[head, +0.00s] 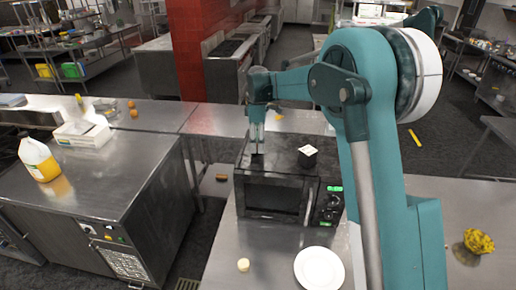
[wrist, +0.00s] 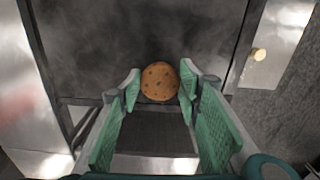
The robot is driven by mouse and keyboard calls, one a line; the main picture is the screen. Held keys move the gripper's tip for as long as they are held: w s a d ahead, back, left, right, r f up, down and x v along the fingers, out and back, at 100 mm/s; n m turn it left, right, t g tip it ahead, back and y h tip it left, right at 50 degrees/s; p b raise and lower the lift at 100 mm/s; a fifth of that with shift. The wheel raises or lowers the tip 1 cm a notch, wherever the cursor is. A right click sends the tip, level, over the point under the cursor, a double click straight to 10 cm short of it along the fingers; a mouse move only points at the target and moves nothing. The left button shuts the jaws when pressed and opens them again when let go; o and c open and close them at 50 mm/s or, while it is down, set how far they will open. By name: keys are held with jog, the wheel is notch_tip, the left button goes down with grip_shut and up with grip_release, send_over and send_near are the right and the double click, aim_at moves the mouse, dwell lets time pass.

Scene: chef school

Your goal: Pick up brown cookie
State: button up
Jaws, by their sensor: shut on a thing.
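The brown cookie (wrist: 160,82) is round with darker spots. In the wrist view it sits between the fingertips of my gripper (wrist: 159,90), which is shut on it. In the head view my gripper (head: 257,150) points down over the left rear part of the black microwave (head: 273,197). I cannot make out the cookie in the head view. The microwave's dark top (wrist: 100,45) lies behind the cookie in the wrist view; the gap between them is hard to tell.
A white plate (head: 319,269) and a small pale round item (head: 243,265) lie on the steel counter (head: 222,255) in front. A yellow crumpled item (head: 478,241) lies far right.

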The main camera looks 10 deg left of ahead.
jog(key=shift+r+b, duration=0.5)
jog(key=shift+r, duration=3.4)
